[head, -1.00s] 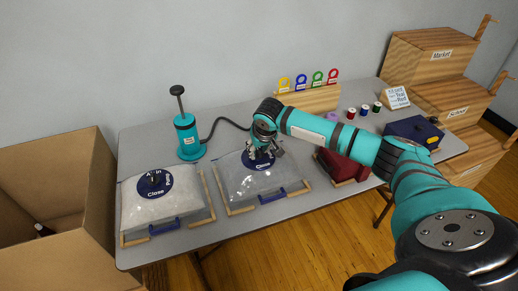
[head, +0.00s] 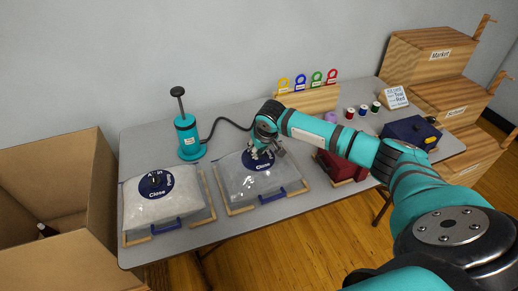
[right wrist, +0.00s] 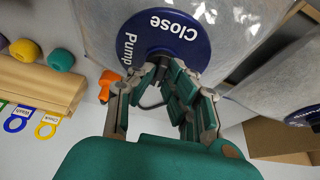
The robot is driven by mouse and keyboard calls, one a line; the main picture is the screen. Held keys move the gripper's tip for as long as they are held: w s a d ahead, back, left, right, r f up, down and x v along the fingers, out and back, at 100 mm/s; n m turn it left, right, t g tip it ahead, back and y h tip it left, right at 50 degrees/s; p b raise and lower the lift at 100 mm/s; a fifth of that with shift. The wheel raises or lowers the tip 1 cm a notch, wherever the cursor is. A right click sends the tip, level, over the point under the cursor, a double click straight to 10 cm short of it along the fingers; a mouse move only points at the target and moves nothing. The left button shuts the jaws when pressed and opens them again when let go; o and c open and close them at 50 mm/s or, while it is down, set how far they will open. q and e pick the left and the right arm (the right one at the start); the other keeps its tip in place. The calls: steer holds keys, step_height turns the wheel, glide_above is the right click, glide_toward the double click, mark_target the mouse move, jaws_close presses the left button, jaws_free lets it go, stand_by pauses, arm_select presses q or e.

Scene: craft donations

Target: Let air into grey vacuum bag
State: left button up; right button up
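The grey vacuum bag (head: 245,187) lies in the middle of the table, clear plastic with grey filling and a blue slider at its front edge. Its round blue valve dial (right wrist: 200,35) shows "Close" and "Pump" in the right wrist view; the rest of its face is hidden by my fingers. My right gripper (head: 264,152) is over this dial. In the right wrist view its fingertips (right wrist: 161,68) come together around the small knob at the dial's middle and look shut on it. My left gripper is not in view.
A second, white-filled bag (head: 150,208) with a like dial lies to the left. A teal hand pump (head: 188,140) with a black hose (head: 226,122) stands behind. A dark red item (head: 340,168) and a dark blue box (head: 408,132) are to the right. A cardboard box (head: 60,190) is left.

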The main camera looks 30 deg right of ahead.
steer(key=o, duration=0.3)
steer(key=shift+o, duration=0.2)
steer(key=v, duration=1.2)
steer(key=shift+a+f, duration=0.1)
